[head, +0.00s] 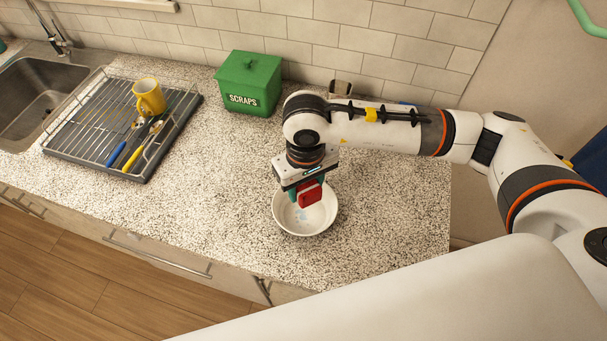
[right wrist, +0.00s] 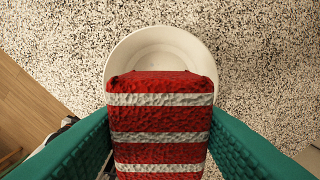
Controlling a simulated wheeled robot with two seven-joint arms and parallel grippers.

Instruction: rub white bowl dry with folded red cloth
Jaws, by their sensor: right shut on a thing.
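The white bowl (head: 284,217) sits upright on the speckled counter, with pale bluish marks, maybe water, on its inside. In the right wrist view the bowl (right wrist: 124,60) shows behind the cloth. The folded red cloth (head: 310,193) has white stripes, seen clearly in the right wrist view (right wrist: 160,122). My right gripper (head: 305,187) points down over the bowl, shut on the cloth, with its teal fingers on either side. The cloth hides part of the bowl's inside, and I cannot tell whether it touches the bowl. My left gripper is not in view.
A green scraps bin (head: 250,82) stands at the back by the tiled wall. A dish rack (head: 75,140) holds a yellow mug (head: 149,97) and several utensils. The sink (head: 35,95) is at the far left. The counter (head: 210,190) left of the bowl is clear.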

